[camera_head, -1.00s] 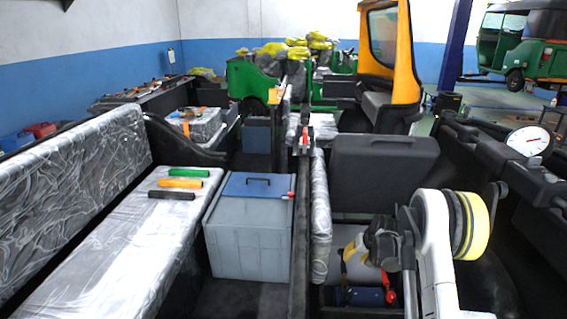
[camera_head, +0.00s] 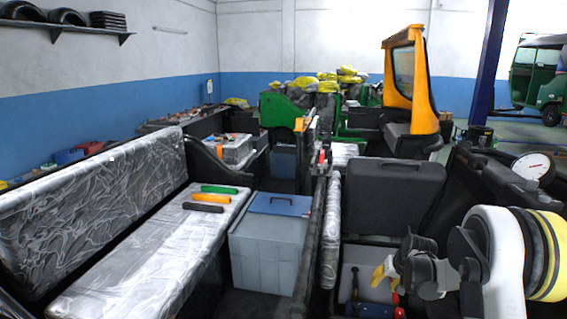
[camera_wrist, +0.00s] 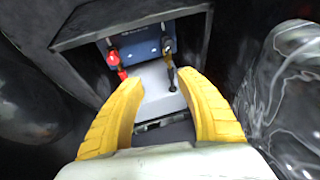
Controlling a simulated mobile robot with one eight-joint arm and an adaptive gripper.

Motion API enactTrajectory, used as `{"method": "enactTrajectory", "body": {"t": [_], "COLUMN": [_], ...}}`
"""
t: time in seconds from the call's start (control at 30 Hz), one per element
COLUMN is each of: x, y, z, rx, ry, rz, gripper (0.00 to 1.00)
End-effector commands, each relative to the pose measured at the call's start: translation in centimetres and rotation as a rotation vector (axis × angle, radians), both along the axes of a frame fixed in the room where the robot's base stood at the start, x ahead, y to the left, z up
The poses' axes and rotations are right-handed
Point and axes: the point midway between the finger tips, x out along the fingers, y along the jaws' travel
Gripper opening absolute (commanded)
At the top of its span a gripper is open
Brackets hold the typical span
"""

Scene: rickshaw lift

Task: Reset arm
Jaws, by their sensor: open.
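My gripper (camera_wrist: 163,115) shows in the wrist view with its two yellow fingers apart and nothing between them. Beyond the fingers is a recess holding a light grey box (camera_wrist: 160,85) and a blue unit (camera_wrist: 138,42) with a red clamp (camera_wrist: 117,63) and a black clamp (camera_wrist: 170,72). In the head view my arm with its white and yellow links is at the lower right, and my gripper (camera_head: 378,275) points left and down over the light grey box (camera_head: 368,268). The red item (camera_head: 398,312) there is partly cut off.
A plastic-wrapped bench (camera_head: 150,260) carries several coloured-handled tools (camera_head: 210,198). A black case (camera_head: 392,195) stands behind my arm. A round gauge (camera_head: 533,166) is at the right. Space around my gripper is tight.

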Motion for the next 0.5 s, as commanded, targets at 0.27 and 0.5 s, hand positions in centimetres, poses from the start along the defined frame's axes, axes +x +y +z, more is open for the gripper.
{"method": "enactTrajectory", "body": {"t": [0.27, 0.5], "x": [-4.5, -12.8], "y": [3.8, 8.0], "z": [10.0, 18.8], "rx": [-0.038, -0.084], "ry": [-0.028, -0.065], "rz": [0.027, 0.061], "gripper": [0.43, 0.43]}}
